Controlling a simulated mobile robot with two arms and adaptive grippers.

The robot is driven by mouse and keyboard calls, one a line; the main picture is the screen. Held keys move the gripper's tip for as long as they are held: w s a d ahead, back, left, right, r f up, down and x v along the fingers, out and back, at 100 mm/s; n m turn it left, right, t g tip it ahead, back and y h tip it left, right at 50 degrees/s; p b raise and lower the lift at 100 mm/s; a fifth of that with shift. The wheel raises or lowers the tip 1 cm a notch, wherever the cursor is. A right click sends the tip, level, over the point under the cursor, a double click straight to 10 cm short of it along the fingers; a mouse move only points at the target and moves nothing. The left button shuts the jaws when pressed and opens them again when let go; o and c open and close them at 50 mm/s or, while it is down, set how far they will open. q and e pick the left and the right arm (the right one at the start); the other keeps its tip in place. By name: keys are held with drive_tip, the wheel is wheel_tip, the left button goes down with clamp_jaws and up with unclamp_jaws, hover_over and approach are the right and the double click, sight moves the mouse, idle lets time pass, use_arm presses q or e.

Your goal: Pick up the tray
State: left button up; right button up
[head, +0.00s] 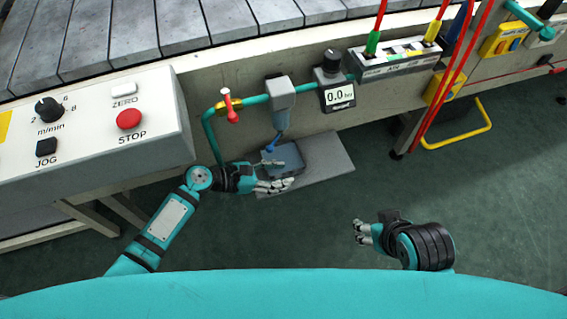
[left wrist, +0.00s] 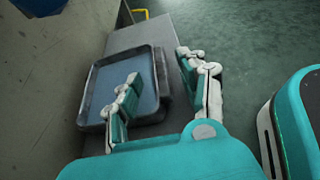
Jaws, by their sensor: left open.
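The tray (head: 291,152) is a shallow blue-grey tray with a darker raised rim. It lies on a flat grey slab on the floor, below the filter bowl. In the left wrist view the tray (left wrist: 143,88) shows nearly whole, partly covered by a finger. My left gripper (head: 279,174) is open at the tray's near side. In the left wrist view, one finger of this gripper (left wrist: 159,66) is over the tray's inside and the other is outside its rim. I cannot tell whether they touch it. My right gripper (head: 358,231) is away to the right over the floor; its opening is unclear.
The grey slab (head: 332,165) extends right of the tray. The filter unit (head: 281,95) hangs above it, with a red-handled valve (head: 230,105) and a gauge (head: 339,96) beside. A control box (head: 95,130) stands left.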

use_arm(q)
drive_tip(key=shift+d+f, duration=0.1)
drive_tip(key=shift+d, duration=0.2)
clamp_jaws()
idle(0.5)
